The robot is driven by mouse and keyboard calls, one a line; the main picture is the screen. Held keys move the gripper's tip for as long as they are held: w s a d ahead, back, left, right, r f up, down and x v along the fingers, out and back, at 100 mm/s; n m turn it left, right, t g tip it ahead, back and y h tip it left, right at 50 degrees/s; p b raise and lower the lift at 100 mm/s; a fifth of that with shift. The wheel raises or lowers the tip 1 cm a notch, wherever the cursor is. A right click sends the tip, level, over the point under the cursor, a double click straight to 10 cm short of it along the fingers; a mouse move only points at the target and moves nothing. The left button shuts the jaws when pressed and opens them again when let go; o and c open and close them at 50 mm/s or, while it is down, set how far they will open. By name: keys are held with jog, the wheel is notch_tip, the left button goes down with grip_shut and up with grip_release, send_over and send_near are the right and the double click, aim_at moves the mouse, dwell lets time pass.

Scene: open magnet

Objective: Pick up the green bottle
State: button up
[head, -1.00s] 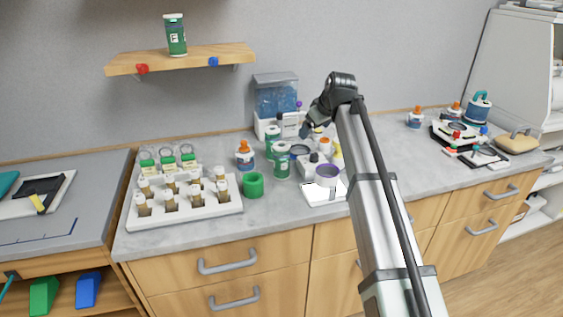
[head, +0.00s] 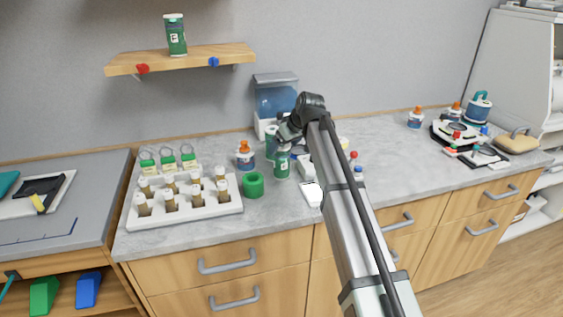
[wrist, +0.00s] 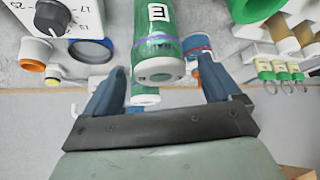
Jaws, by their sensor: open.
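A green bottle with a white label and pale cap (head: 282,164) stands on the counter left of centre. A second green bottle (head: 271,142) stands just behind it, and a third (head: 176,36) stands on the wall shelf. My gripper (head: 289,134) is low over the counter beside the two counter bottles; its fingers are partly hidden in the head view. In the wrist view, my open gripper (wrist: 160,66) has its blue fingers spread either side of a green bottle with an "E" label (wrist: 157,35). Another green bottle (wrist: 145,97) shows partly below it. I cannot tell whether the fingers touch either bottle.
An orange-capped bottle (head: 245,155) and a green ring-shaped item (head: 253,185) stand close on the left, near a white vial rack (head: 190,214). A dispenser with a blue tank (head: 277,98) is behind. A dial device (wrist: 70,20) is near one finger. The right-middle counter is mostly clear.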

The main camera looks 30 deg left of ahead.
jog(key=shift+x, duration=2.6)
jog(key=shift+d, duration=0.1)
jog(key=c, duration=1.2)
jog(key=shift+c, duration=0.7)
jog(key=shift+r, duration=0.1)
